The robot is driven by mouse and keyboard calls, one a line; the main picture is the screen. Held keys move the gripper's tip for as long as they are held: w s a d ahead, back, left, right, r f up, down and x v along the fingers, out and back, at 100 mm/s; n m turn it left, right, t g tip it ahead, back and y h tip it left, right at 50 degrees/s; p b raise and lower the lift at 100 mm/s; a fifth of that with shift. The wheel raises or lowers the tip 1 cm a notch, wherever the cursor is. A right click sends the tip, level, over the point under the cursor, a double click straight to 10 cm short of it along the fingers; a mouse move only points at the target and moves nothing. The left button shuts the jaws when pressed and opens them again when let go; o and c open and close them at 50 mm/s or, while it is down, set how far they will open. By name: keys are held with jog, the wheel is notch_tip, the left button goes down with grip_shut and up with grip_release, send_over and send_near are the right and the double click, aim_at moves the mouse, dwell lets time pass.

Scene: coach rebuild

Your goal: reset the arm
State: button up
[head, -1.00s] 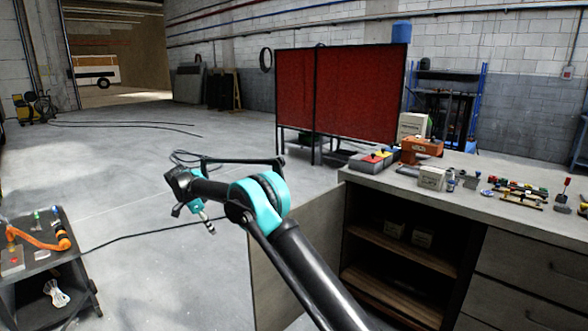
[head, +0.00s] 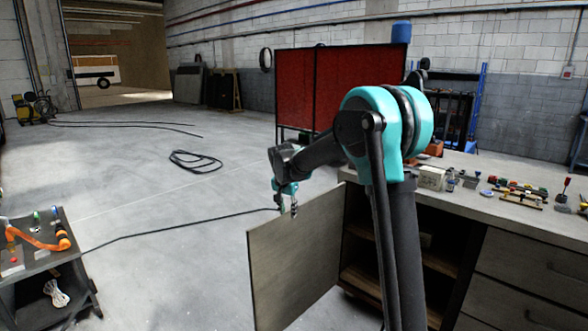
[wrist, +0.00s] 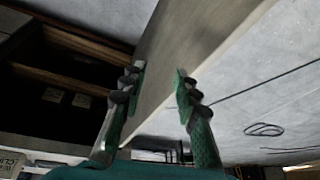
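My gripper (head: 290,203) hangs at the end of my raised black and teal arm, near the top edge of the open cabinet door (head: 292,262) in the head view. In the wrist view my gripper (wrist: 160,74) has its two green fingers spread apart. The grey door (wrist: 192,45) shows in the gap between them. I cannot tell how far it is from the fingers, but nothing looks gripped.
The workbench (head: 535,232) on the right carries small tools and parts. Its open cabinet has wooden shelves. A low dark cart (head: 50,262) with an orange tool stands at left. Red screens (head: 295,90) stand behind. The floor between is clear except for cables (head: 197,160).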

jog(key=s+d+f+n+t, duration=0.2)
jog(key=s+d+n, duration=0.1)
jog(key=s+d, duration=0.85)
jog(key=s+d+f+n+t, duration=0.1)
jog(key=s+d+f+n, duration=0.1)
jog(key=s+d, duration=0.9)
jog(key=s+f+g, duration=0.1)
jog(key=s+f, duration=0.2)
jog(key=s, duration=0.4)
jog(key=s+a+f+g, duration=0.1)
jog(key=s+f, duration=0.3)
jog(key=s, duration=0.3)
jog(key=shift+n+y, duration=0.3)
